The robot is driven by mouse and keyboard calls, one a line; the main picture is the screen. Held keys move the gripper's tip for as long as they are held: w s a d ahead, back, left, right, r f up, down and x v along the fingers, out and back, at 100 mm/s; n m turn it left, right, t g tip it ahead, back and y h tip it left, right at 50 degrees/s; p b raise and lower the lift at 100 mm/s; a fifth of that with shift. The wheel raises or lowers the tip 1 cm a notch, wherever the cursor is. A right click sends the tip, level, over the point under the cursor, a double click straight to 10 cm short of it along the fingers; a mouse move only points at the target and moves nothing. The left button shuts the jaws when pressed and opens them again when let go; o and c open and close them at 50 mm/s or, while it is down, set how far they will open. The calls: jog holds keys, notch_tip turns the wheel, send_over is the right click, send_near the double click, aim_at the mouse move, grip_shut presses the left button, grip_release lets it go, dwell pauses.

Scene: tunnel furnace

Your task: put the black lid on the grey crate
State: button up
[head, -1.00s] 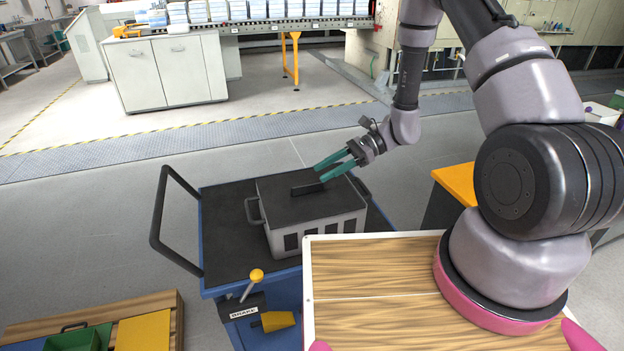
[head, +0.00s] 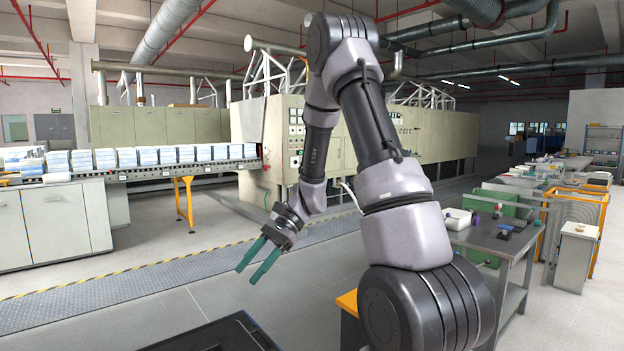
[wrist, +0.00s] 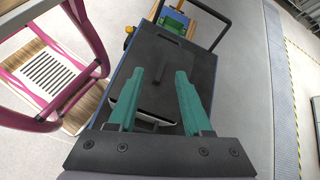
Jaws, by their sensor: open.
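My gripper (head: 248,277) is open and empty in the head view, and its two green fingers (wrist: 161,72) are spread in the wrist view. In the wrist view the black lid (wrist: 181,92) lies below the fingers, its bar handle (wrist: 154,91) showing between them, apart from the fingers as far as I can tell. The head view cuts off the lid and crate at the bottom.
The lid and crate are on a dark-topped cart (wrist: 205,68) with a black push handle (wrist: 226,22). In the head view a steel table (head: 490,240) stands right of my arm. A roller conveyor (head: 140,174) and the furnace (head: 420,135) are behind. The floor between is clear.

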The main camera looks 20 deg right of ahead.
jog(key=s+d+r+n+t+h, duration=0.2)
jog(key=s+d+r+t, duration=0.1)
jog(key=r, duration=0.4)
jog(key=s+d+r+n+t+h, duration=0.2)
jog(key=s+d+r+t+h, duration=0.1)
jog(key=s+r, duration=0.3)
jog(key=s+d+r+n+t+h, duration=0.2)
jog(key=s+d+r+t, duration=0.2)
jog(key=r, duration=0.6)
jog(key=shift+s+r+n+t+h, duration=0.25)
jog(key=shift+s+n+t+h, duration=0.05)
jog(key=shift+h, duration=0.1)
dwell(1.1)
